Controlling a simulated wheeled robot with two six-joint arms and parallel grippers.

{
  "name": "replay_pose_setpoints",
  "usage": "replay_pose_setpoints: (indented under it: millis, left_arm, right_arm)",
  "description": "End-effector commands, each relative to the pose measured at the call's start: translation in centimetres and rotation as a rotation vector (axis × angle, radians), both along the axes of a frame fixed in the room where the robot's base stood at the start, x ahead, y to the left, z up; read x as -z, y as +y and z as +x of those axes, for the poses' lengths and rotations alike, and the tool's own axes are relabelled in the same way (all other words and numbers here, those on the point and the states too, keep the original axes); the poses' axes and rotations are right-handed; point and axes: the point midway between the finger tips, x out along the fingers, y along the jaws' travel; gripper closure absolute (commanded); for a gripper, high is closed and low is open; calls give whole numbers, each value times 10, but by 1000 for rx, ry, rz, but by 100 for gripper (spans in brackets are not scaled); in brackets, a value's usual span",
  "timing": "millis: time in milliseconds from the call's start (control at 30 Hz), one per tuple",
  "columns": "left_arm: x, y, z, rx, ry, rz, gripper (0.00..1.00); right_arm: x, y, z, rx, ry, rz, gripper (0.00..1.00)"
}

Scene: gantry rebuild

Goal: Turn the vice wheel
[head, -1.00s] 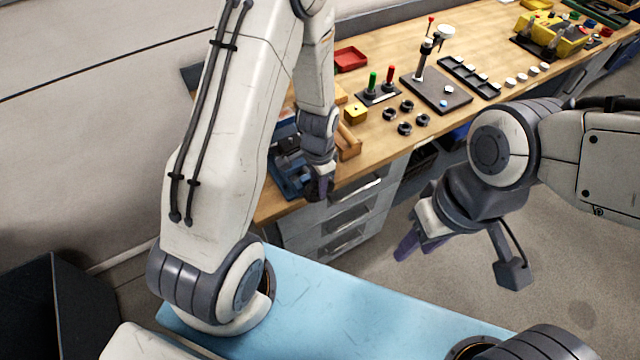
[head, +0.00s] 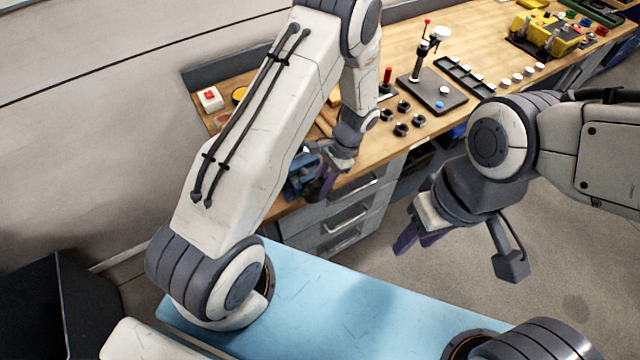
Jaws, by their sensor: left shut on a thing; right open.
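The blue vice (head: 296,187) stands at the front edge of the wooden bench, partly hidden behind my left arm. My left gripper (head: 316,192) is at the vice's front, tilted, its purple fingers pointing down and left. It is shut on the vice wheel, which the fingers and wrist hide almost wholly, so its angle cannot be told. My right gripper (head: 418,242) is open and empty. It hangs over the floor in front of the bench, apart from everything.
The wooden bench (head: 455,62) holds several black rings (head: 402,117), a dark plate with a lever (head: 437,91), a red-handled switch (head: 387,77) and a red button box (head: 210,98). Drawers (head: 345,217) lie below the vice. Floor before my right gripper is clear.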

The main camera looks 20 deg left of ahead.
Motion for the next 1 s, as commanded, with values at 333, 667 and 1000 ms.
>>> replay_pose_setpoints:
  millis: [333, 667, 1000]
  left_arm:
    - [13, -6, 6, 2, 258, 202, 100]
    - [19, -8, 8, -1, 486, 379, 100]
    - [19, -9, 8, 0, 637, 493, 100]
  right_arm:
    - [41, 0, 0, 6, 1, 0, 57]
    - [87, 0, 0, 8, 1, 0, 57]
    - [119, 0, 0, 6, 1, 0, 57]
